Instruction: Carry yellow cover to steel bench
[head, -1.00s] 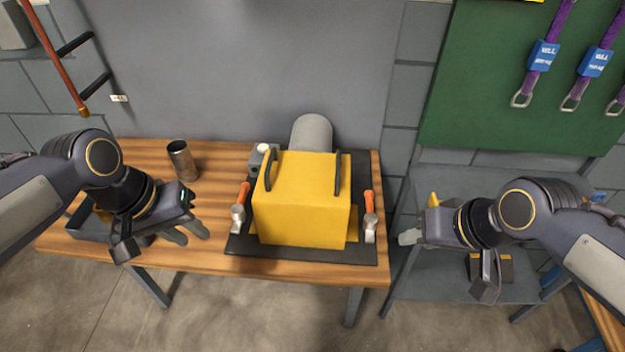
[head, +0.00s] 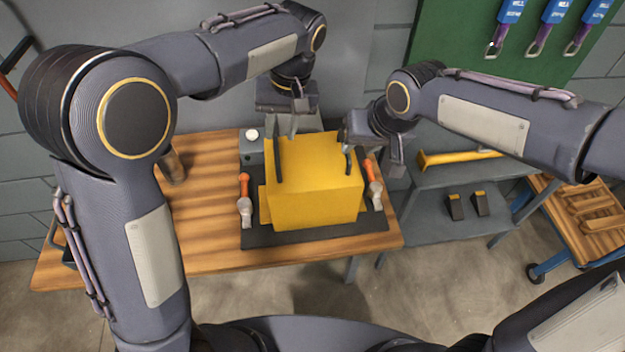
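The yellow cover (head: 315,190) is a box shape with two upright dark handles, the left handle (head: 278,160) and the right handle (head: 348,162). It sits on a black mat (head: 300,237) on the wooden table. My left gripper (head: 288,125) is above and behind the cover's top, near the upper end of the left handle. My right gripper (head: 350,138) is at the upper end of the right handle. I cannot tell whether either gripper touches its handle or how far its fingers are apart. The grey steel bench (head: 437,210) stands to the right of the table.
A metal cup (head: 172,168) stands left on the wooden table (head: 205,235). A yellow bar-shaped object (head: 450,158) lies on the steel bench. A wooden cart (head: 580,225) stands further right.

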